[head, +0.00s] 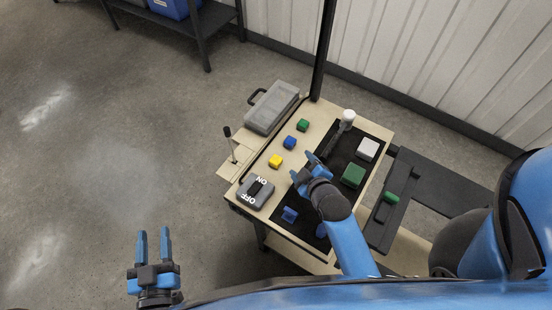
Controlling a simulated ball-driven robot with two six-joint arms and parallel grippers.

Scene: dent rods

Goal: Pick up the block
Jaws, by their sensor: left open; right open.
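I cannot tell which one is the block meant. My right gripper (305,168) is open and empty over the middle of the table, to the right of the yellow block and apart from it. My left gripper (153,235) is open and empty over the bare floor, well left of the table.
A grey ON/OFF switch box (256,193), a lever (231,145) and a grey case (272,107) line the table's left side. A dark mat (284,230) holds a larger green block (353,175), a white block (368,149) and blue pieces. A dark post (323,50) rises behind.

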